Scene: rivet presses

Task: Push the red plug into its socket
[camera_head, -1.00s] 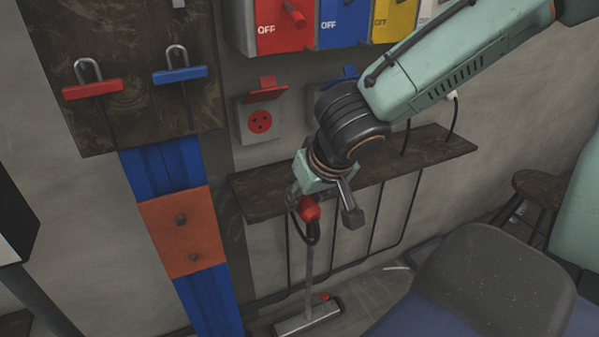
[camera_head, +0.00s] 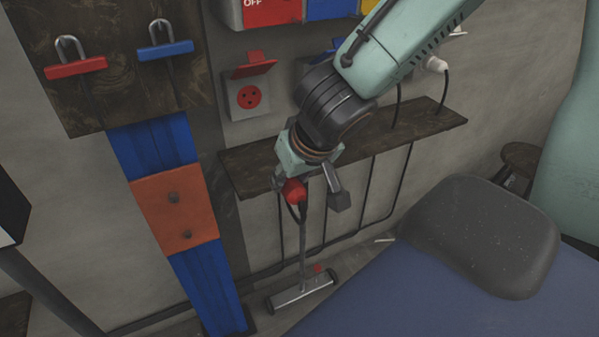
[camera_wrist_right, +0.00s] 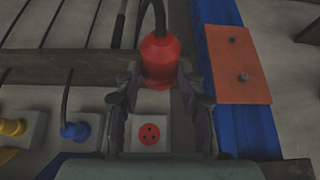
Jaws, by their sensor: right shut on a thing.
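The red plug (camera_head: 294,191) is in my right gripper (camera_head: 287,184), in front of the wooden shelf and below the socket. In the right wrist view the red plug (camera_wrist_right: 158,62) sits between the two dark fingers of the right gripper (camera_wrist_right: 160,78), its black cable rising at the top. The red socket (camera_head: 249,96) is on the wall with its red lid raised, up and left of the gripper. It also shows in the right wrist view (camera_wrist_right: 152,134), apart from the plug, with three holes visible. My left gripper is not in view.
A wooden shelf (camera_head: 340,150) runs along the wall under the sockets. A white plug (camera_head: 437,64) is at the right. Red, blue and yellow switch boxes (camera_head: 271,11) are above. A blue post with an orange plate (camera_head: 175,213) stands left. A long-handled floor tool (camera_head: 301,291) stands below.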

